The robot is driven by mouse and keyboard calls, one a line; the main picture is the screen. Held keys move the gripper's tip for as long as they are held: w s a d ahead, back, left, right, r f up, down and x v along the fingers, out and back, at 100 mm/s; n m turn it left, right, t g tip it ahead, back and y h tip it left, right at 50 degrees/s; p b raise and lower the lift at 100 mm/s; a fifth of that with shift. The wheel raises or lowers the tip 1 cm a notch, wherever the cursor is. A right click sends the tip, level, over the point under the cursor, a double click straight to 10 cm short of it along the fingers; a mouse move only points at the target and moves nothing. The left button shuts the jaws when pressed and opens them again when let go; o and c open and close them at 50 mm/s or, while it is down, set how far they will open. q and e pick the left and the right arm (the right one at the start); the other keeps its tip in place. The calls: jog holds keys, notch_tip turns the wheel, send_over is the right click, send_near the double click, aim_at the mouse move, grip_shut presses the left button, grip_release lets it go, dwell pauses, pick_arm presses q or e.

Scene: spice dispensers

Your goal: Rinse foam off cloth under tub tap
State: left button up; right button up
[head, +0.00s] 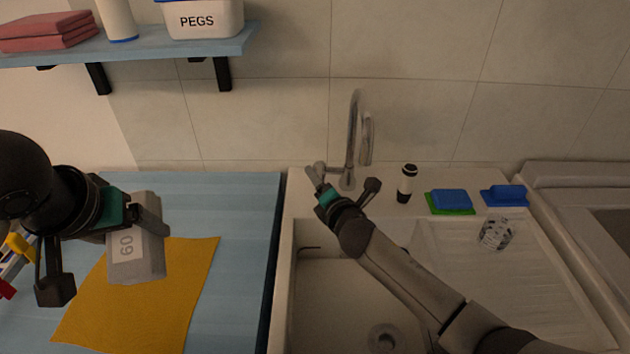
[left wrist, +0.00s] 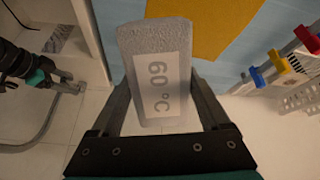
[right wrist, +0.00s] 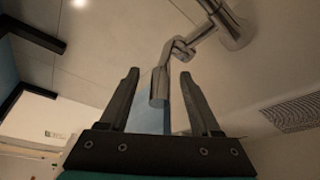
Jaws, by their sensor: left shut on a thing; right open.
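My left gripper (head: 108,248) is shut on a grey, rough-textured block (head: 148,258) marked "60 °C", perhaps the folded cloth. It is held above a yellow sheet on the blue counter. In the left wrist view the block (left wrist: 162,100) lies between the fingers (left wrist: 160,90); I make out no foam. The chrome tap (head: 354,125) stands behind the white tub (head: 285,300); no water shows at its spout. My right gripper (head: 328,190) is at the tap's base. In the right wrist view it (right wrist: 160,78) is open, with a chrome tap part (right wrist: 160,88) between its fingers.
The yellow sheet (head: 190,290) lies flat on the blue counter (head: 235,210). A clear glass (head: 496,234) is on the drainboard. A shelf (head: 160,45) hangs above the counter.

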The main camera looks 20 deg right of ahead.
jog(key=shift+x, duration=1.15)
grip_shut()
dwell(0.7)
